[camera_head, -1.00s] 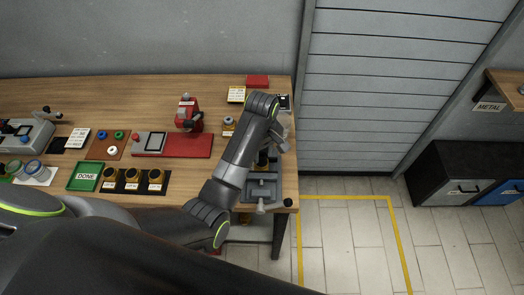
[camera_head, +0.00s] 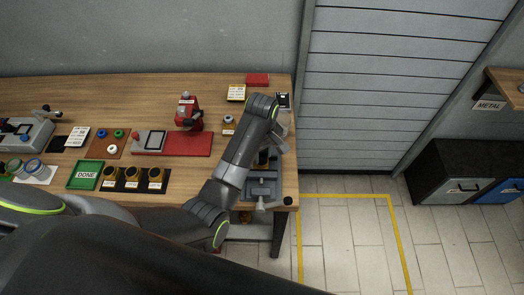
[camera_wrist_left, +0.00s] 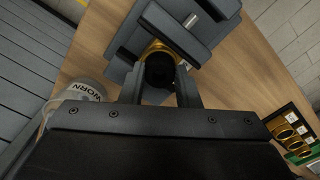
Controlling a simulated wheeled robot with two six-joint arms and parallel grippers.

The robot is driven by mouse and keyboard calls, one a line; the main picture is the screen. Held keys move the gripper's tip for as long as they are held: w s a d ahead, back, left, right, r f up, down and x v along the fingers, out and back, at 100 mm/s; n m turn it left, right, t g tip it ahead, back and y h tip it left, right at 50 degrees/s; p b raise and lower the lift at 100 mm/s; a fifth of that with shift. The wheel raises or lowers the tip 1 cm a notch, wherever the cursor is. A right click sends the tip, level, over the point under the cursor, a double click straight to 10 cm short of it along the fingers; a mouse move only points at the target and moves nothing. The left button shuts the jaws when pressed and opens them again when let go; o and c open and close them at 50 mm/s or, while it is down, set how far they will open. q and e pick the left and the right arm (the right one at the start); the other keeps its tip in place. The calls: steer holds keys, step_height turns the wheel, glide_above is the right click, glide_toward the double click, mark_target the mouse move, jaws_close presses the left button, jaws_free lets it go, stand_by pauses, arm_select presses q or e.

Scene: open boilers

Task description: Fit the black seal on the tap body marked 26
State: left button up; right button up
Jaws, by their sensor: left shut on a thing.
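My left gripper (camera_wrist_left: 158,88) is at the grey vise (camera_head: 262,187) at the right end of the bench. In the left wrist view its fingers stand on both sides of a dark round thing, which looks like the black seal (camera_wrist_left: 160,72). It sits at the mouth of a brass tap body (camera_wrist_left: 158,46) held in the vise. The fingers hide part of it, so I cannot tell whether the seal is seated. No number 26 is readable. My right gripper is not in view.
Three brass tap bodies (camera_head: 133,174) lie on a black mat beside the green DONE tray (camera_head: 85,174). A brown board (camera_head: 106,144) holds coloured rings. A red press (camera_head: 188,118) stands behind. A jar marked WORN (camera_wrist_left: 88,92) is close to the gripper.

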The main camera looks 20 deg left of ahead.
arm_select(q)
steer(key=shift+f, duration=0.1)
stand_by(0.3)
steer(key=shift+f, duration=0.25)
steer(key=shift+f, duration=0.1)
stand_by(0.4)
steer(key=o, duration=1.3)
steer(key=shift+o, duration=0.2)
